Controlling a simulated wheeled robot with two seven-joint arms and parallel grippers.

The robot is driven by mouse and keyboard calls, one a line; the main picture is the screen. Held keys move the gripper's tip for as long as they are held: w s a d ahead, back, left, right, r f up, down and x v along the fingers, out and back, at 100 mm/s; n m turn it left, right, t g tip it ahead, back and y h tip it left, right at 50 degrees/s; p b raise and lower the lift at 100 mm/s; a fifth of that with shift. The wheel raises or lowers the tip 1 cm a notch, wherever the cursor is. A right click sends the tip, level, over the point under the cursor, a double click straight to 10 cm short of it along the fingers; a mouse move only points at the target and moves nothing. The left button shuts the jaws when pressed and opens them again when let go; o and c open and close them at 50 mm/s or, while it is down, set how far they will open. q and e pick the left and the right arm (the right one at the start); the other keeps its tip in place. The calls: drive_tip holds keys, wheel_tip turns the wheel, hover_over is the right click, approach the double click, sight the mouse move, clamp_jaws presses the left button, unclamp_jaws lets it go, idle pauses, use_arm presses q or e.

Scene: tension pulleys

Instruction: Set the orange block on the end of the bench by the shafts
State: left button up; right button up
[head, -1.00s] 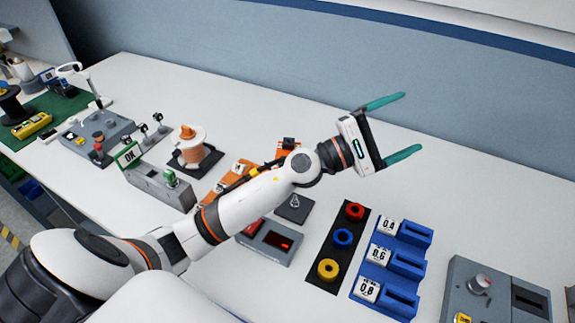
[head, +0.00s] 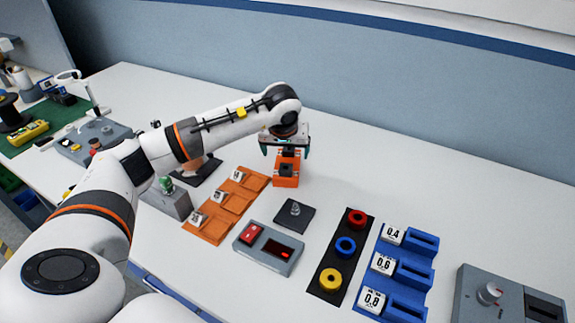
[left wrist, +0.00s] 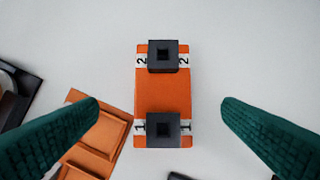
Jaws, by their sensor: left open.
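My right gripper is not in view.
The orange tray (head: 246,206) with white tags lies left of the block. A dark pad (head: 308,220), a grey box with red display (head: 257,262), a black strip of coloured rings (head: 318,285) and blue holders (head: 412,270) stand nearer. The bench right of the block is clear.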

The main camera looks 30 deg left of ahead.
sight(288, 162)
use_arm(q)
drive_tip(key=shift+x, duration=1.1)
drive_tip(key=p+x, duration=0.2)
drive_tip(key=x, duration=0.2)
drive_tip(key=shift+w+d+f, duration=0.1)
drive_tip(key=shift+w+f, duration=0.05)
drive_tip(key=shift+f, duration=0.25)
drive_tip(key=shift+w+f, duration=0.15)
drive_tip(key=shift+f, duration=0.25)
drive_tip(key=shift+c, duration=0.2)
drive_tip(key=shift+r, duration=0.15)
drive_tip(key=c, duration=1.4)
